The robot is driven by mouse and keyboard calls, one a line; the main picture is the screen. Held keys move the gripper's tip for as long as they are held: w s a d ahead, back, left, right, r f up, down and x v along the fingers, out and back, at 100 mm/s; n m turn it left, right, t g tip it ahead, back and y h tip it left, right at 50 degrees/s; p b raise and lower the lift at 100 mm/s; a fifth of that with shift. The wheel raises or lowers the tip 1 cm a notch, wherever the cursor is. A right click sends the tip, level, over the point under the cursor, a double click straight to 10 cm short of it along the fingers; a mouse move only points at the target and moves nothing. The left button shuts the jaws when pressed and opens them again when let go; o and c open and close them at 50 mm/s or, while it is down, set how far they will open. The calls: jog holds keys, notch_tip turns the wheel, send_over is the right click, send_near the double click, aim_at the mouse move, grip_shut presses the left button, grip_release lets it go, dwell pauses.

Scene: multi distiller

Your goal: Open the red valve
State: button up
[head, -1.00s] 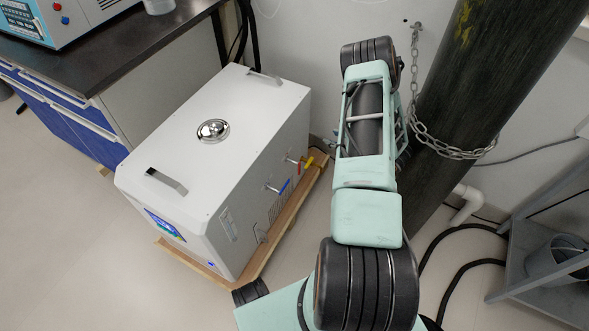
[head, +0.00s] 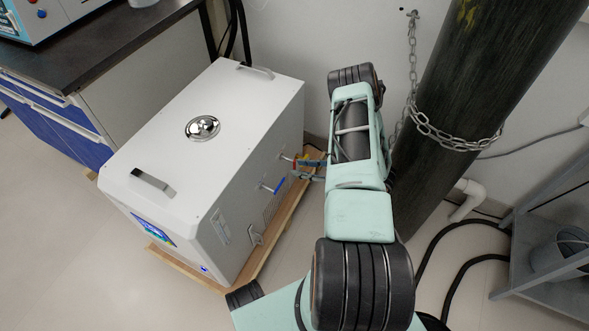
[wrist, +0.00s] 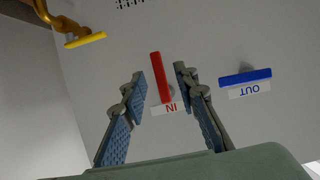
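The red valve (wrist: 160,78) is a red bar handle on the side panel of the white distiller box (head: 252,100). In the wrist view it stands upright in the picture, with an "IN" label at its lower end. My gripper (wrist: 160,82) is open, with one finger on each side of the red handle. A gap shows on both sides, and I cannot tell how far the fingertips are from the panel. In the head view the red handle (head: 302,157) is small and partly covered by my gripper (head: 318,165).
A blue valve handle (wrist: 245,77) labelled "OUT" sits to the right in the wrist view. A yellow handle (wrist: 86,41) on a brass pipe is at the upper left. A chained dark cylinder (head: 462,100) stands right of my arm in the head view.

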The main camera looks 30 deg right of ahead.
aim_at(295, 167)
jog(key=shift+b+x, duration=0.3)
jog(key=shift+x, duration=1.45)
jog(key=shift+r, duration=0.1)
grip_shut()
